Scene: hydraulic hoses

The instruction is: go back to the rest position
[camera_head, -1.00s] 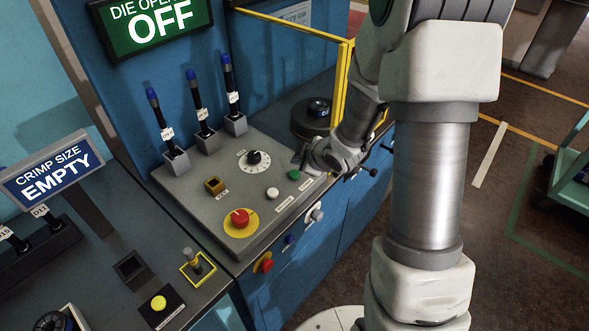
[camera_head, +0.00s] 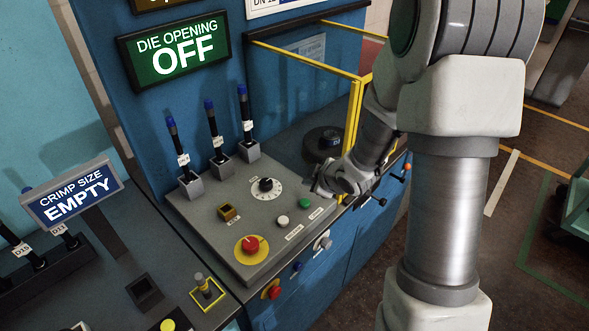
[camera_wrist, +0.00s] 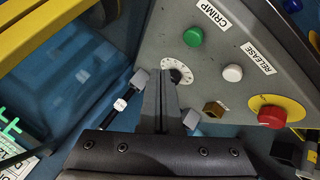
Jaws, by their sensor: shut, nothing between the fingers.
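My gripper (camera_head: 322,184) is above the right part of the grey control panel (camera_head: 195,215), close to the green button (camera_head: 305,203) and the dial (camera_head: 266,188). In the wrist view my gripper's fingers (camera_wrist: 161,84) are together with nothing between them, and their tips overlap the edge of the dial (camera_wrist: 178,73) in the picture. I cannot tell how far the tips are above the panel. The green CRIMP button (camera_wrist: 193,37), the white RELEASE button (camera_wrist: 232,73) and the red button on yellow (camera_wrist: 272,115) show to the right of the fingers.
A yellow guard frame (camera_head: 354,115) rises close to my arm. The DIE OPENING sign (camera_head: 174,47) reads OFF and the CRIMP SIZE sign (camera_head: 72,193) reads EMPTY. Open floor (camera_head: 510,235) lies at the right.

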